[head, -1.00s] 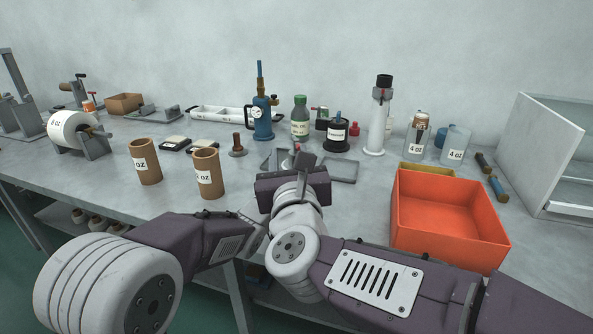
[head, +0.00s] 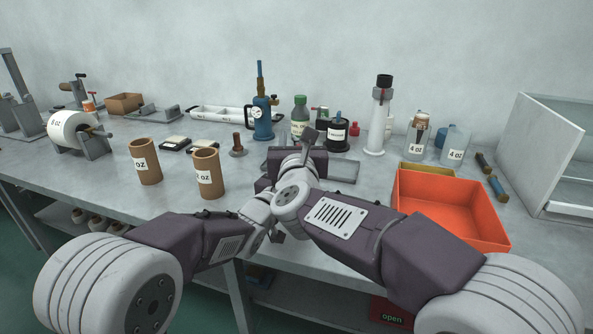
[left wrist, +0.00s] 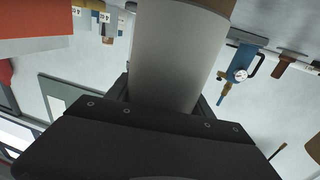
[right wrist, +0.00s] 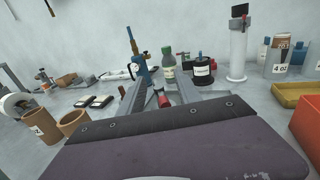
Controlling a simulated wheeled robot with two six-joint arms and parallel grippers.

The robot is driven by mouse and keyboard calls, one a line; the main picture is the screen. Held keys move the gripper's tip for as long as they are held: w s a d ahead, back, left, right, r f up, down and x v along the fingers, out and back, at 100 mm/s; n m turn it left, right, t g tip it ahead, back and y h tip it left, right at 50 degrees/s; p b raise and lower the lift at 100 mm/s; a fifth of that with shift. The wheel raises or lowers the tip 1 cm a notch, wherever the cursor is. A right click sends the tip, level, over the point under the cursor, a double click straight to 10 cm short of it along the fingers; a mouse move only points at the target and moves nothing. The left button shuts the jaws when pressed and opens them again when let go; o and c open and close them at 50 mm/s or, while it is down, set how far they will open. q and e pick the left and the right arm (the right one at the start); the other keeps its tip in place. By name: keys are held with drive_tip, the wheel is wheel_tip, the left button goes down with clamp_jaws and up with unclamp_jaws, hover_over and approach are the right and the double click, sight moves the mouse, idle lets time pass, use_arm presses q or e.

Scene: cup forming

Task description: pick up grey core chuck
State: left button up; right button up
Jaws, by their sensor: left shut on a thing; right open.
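My left gripper (left wrist: 162,100) is shut on a grey cylinder (left wrist: 172,60) with a brown end. In the head view the left jaws are hidden behind my right arm. My right gripper (right wrist: 160,82) is open over the bench; its two fingers point toward the wall. A small red piece with a dark end (right wrist: 163,98) shows between these fingers, and I cannot tell its distance. I cannot tell for certain which thing is the grey core chuck.
Two brown 4 oz tubes (head: 208,174) stand left of my right gripper. An orange bin (head: 448,232) is on the right. A blue gauge device (head: 262,122), a green-capped bottle (head: 300,116), a black container (head: 337,135) and a tall grey post (head: 376,122) stand behind.

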drive_tip(key=shift+w, duration=0.75)
clamp_jaws()
idle(0.9)
